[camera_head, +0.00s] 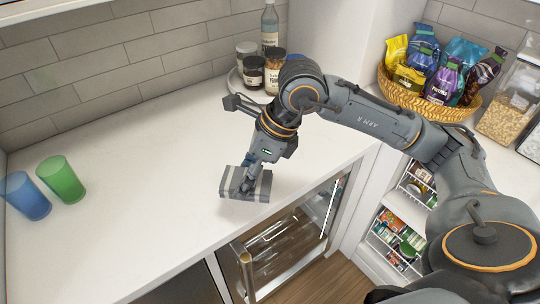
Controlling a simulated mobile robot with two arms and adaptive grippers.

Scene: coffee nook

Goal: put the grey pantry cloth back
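The grey pantry cloth (262,187), folded and with lighter stripes, is near the front edge of the white counter. My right gripper (246,186) points down right at the cloth, and its fingertips overlap the middle of it. The fingers hide part of the cloth. I cannot tell whether they are closed on it, or whether the cloth rests on the counter or is slightly above it. My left gripper is not in view.
A blue cup (25,196) and a green cup (61,180) stand at the left. Jars and a bottle (270,24) stand on a round tray at the back. A basket (424,105) of snack bags is at the right. A glass-doored cooler (290,243) is below. The counter's middle is clear.

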